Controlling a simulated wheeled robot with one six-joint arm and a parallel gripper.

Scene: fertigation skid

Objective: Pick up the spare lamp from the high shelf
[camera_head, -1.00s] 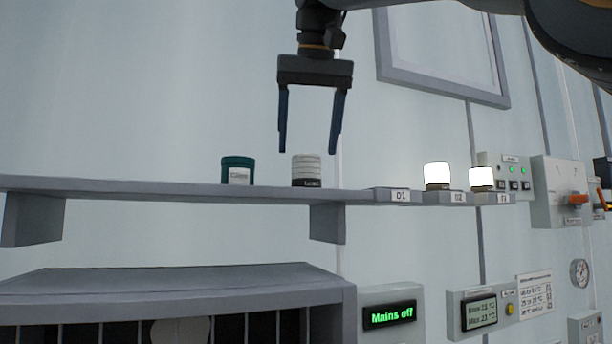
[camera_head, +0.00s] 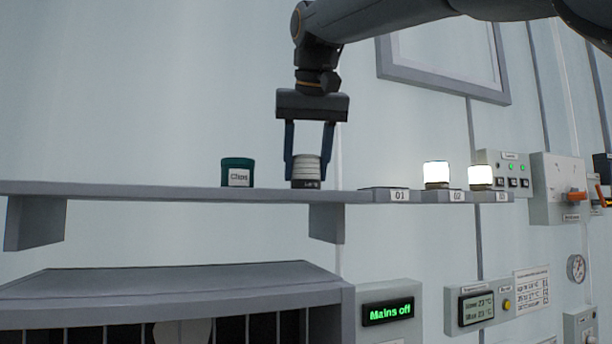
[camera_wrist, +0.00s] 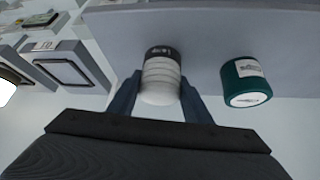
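The spare lamp (camera_head: 307,169) is a short ribbed white cylinder with a dark labelled base. It stands upright on the high grey shelf (camera_head: 150,189), right of a green jar. My gripper (camera_head: 308,172) points down over it from above, one dark blue finger on each side. The fingers look closed against the lamp's sides, and the lamp still appears to rest on the shelf. In the wrist view the lamp (camera_wrist: 161,80) sits between the two fingertips (camera_wrist: 161,84), its dark base farther away.
The green jar (camera_head: 237,173), labelled "Clips", stands a short way left of the lamp. To the right are the empty holder 01 (camera_head: 385,194) and two lit lamps (camera_head: 437,173) (camera_head: 481,176) on holders.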

